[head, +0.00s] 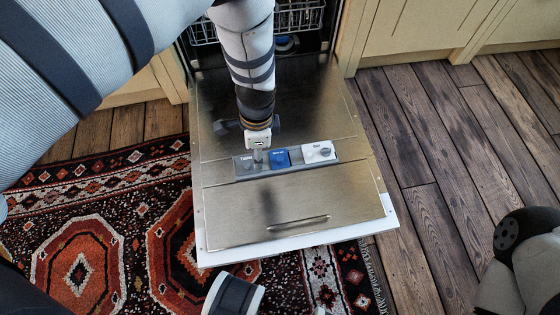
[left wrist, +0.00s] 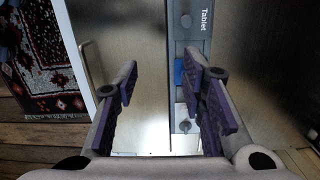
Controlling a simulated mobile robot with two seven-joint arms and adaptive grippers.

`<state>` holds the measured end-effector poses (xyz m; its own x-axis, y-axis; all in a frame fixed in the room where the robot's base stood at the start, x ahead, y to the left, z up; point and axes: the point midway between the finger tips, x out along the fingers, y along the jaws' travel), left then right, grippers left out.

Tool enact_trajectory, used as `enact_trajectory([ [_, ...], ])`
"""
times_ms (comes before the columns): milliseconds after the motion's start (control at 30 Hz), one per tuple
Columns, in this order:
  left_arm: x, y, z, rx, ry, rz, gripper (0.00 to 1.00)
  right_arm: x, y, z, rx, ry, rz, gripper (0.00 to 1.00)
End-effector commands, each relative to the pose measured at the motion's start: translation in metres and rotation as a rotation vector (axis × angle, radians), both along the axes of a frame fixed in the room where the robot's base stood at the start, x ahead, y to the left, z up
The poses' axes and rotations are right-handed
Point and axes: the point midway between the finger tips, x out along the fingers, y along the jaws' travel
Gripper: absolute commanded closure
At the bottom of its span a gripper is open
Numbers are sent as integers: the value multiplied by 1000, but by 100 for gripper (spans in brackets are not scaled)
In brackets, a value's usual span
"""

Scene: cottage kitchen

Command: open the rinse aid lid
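The dishwasher door (head: 290,205) lies folded down, with a dispenser panel across it. The panel has a grey section marked Tablet (head: 245,164), a blue lid (head: 280,157) in the middle and a white lid (head: 319,152) with a round grey knob at the right. The print on the blue and white lids is too small to read surely. My left gripper (head: 259,154) points down over the Tablet section, left of the blue lid. In the left wrist view its purple-padded fingers (left wrist: 165,78) are apart and empty, with the blue lid (left wrist: 178,72) and white lid (left wrist: 183,117) partly behind the right-hand finger. My right gripper is not visible.
The dishwasher rack (head: 297,18) is behind the door. A patterned rug (head: 85,260) lies at the left, and the wooden floor (head: 415,150) at the right is clear. Cream cabinets (head: 420,25) stand behind.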

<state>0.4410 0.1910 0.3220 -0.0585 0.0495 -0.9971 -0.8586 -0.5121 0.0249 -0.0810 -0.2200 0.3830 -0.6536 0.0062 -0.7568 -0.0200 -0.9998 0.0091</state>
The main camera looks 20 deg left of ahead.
Motion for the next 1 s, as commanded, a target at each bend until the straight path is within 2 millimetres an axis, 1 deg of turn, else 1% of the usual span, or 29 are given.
enact_trajectory([
  [33, 27, -11, -23, -20, -9, -69, 63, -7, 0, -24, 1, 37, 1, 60],
  [100, 56, -22, -19, -39, -31, -147, 63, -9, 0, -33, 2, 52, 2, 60],
  [200, 74, -30, -14, -54, -46, -202, 63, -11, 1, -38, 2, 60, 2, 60],
  [267, 76, -31, -19, -56, -48, -210, 63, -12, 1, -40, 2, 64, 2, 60],
  [367, 75, -31, -41, -57, -46, -210, 63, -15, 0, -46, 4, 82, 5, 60],
  [400, 75, -31, -52, -57, -46, -210, 63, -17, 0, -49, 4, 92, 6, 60],
  [500, 74, -31, -80, -57, -46, -210, 63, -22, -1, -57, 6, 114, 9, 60],
  [600, 74, -31, -102, -56, -46, -208, 63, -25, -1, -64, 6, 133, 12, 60],
  [700, 74, -31, -117, -57, -48, -208, 63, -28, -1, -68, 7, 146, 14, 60],
  [833, 75, -31, -125, -56, -51, -208, 63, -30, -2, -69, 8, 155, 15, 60],
  [1000, 75, -31, -125, -55, -52, -208, 63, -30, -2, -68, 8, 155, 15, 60],
])
